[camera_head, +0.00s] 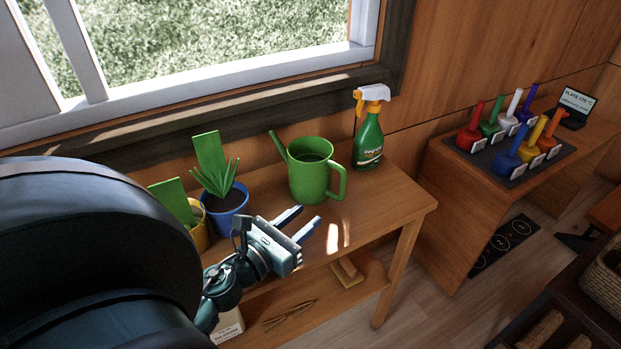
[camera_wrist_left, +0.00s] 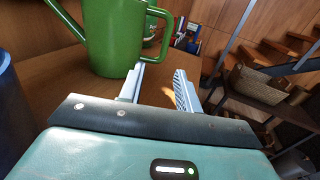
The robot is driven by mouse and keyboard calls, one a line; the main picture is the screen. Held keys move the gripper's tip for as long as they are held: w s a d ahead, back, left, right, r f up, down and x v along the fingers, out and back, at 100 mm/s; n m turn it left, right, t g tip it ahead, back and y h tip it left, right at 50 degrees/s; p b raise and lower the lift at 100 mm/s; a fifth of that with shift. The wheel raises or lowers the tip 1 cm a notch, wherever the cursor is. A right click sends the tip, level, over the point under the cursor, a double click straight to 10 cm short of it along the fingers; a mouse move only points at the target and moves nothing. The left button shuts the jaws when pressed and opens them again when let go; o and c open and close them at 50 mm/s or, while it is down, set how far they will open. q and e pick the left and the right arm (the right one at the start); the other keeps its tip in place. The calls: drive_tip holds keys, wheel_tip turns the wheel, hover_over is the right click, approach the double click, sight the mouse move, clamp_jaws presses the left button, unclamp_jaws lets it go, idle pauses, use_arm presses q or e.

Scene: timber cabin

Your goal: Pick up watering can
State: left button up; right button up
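The green watering can (camera_head: 311,172) stands upright on the wooden table (camera_head: 385,200) under the window, its spout to the left and its handle to the right. My left gripper (camera_head: 302,222) is open and empty, just in front of the can and over the table's front part. In the left wrist view the can (camera_wrist_left: 112,38) is close beyond the fingers, and the gripper (camera_wrist_left: 160,85) has a clear gap between its fingertips. The can's handle shows at its right side there. My right gripper is in neither view.
A blue pot with a plant (camera_head: 226,222) and a yellow pot (camera_head: 198,238) stand left of the can. A green spray bottle (camera_head: 369,140) stands behind it to the right. A second table (camera_head: 440,190) with coloured handled items is farther right.

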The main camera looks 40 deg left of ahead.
sight(340, 193)
use_arm(q)
drive_tip(key=w+p, duration=0.1)
drive_tip(key=w, duration=0.5)
drive_tip(key=shift+w+d+r+p, duration=0.15)
drive_tip(key=shift+w+d+p, duration=0.05)
drive_tip(key=shift+w+p, duration=0.2)
drive_tip(key=shift+w+d+f+p, duration=0.1)
drive_tip(key=shift+w+d+p, duration=0.05)
drive_tip(key=shift+w, duration=0.75)
drive_tip(key=shift+w+d+f+p, duration=0.1)
drive_tip(key=shift+w+d+p, duration=0.1)
drive_tip(key=shift+w, duration=0.7)
drive_tip(key=shift+w+d+f+p, duration=0.1)
drive_tip(key=shift+w+d, duration=0.05)
drive_tip(key=shift+w, duration=0.75)
drive_tip(key=shift+c, duration=0.2)
clamp_jaws()
drive_tip(key=shift+r, duration=0.1)
